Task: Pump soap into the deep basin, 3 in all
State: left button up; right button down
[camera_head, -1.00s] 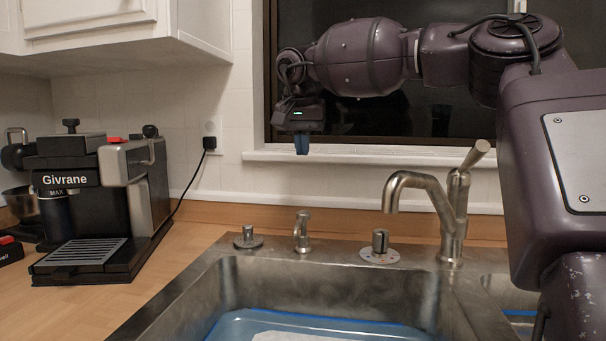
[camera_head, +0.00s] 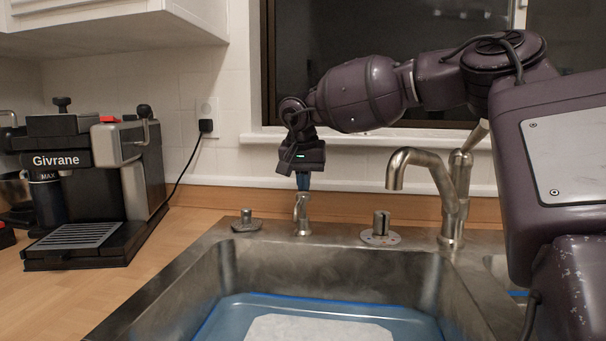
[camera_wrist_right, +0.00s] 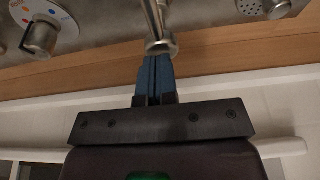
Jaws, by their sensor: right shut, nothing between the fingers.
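The soap pump (camera_head: 302,215) is a small metal spout on the sink deck behind the deep basin (camera_head: 340,268). My right gripper (camera_head: 303,186) points down with its blue fingers shut and empty, right at the top of the pump. In the right wrist view the pump's round head (camera_wrist_right: 161,46) overlaps the tips of the right gripper (camera_wrist_right: 155,72). I cannot tell whether they touch. The basin holds a blue lining and a pale sheet at its bottom. No soap is visible. My left gripper is not in view.
The faucet (camera_head: 450,195) and a round dial knob (camera_head: 381,230) stand right of the pump. A small capped fitting (camera_head: 247,221) is to its left. A coffee machine (camera_head: 95,185) stands on the wooden counter. The window sill (camera_head: 375,186) runs behind.

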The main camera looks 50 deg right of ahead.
aim_at(303, 200)
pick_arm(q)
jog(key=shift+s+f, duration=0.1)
pick_arm(e)
jog(key=shift+f, duration=0.1)
jog(key=shift+f, duration=1.3)
jog(key=shift+r, duration=0.3)
pick_arm(q)
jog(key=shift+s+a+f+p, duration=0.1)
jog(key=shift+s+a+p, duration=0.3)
jog(key=shift+p, duration=0.45)
pick_arm(e)
jog(key=v, duration=1)
jog(key=shift+r, duration=0.25)
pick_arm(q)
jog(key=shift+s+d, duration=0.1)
